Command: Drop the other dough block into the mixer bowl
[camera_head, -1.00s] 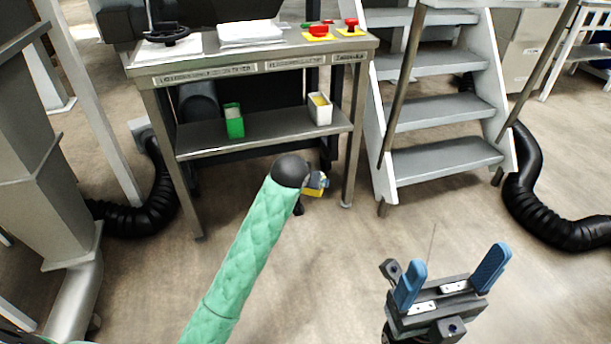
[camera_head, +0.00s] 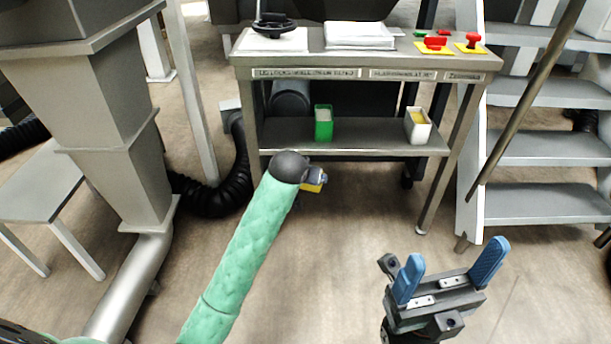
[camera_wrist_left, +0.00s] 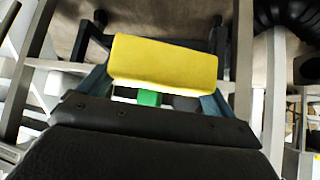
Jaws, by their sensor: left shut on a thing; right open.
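A yellow dough block (camera_wrist_left: 163,62) is held between the fingers of my left gripper (camera_wrist_left: 165,75) in the left wrist view. In the head view my left arm reaches forward over the floor, and only a small yellow part of the block (camera_head: 314,187) shows beyond its dark wrist. My left gripper's fingers are mostly hidden there. My right gripper (camera_head: 447,275) is open and empty, with its blue fingers apart, over bare floor at the lower right. I cannot make out a mixer bowl in these views.
A metal table (camera_head: 357,67) with papers, red knobs and a lower shelf stands ahead. A green container (camera_head: 323,124) and a white container (camera_head: 417,125) sit on the shelf. Steps (camera_head: 545,147) stand at right, a grey machine column (camera_head: 115,130) at left. Floor between is clear.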

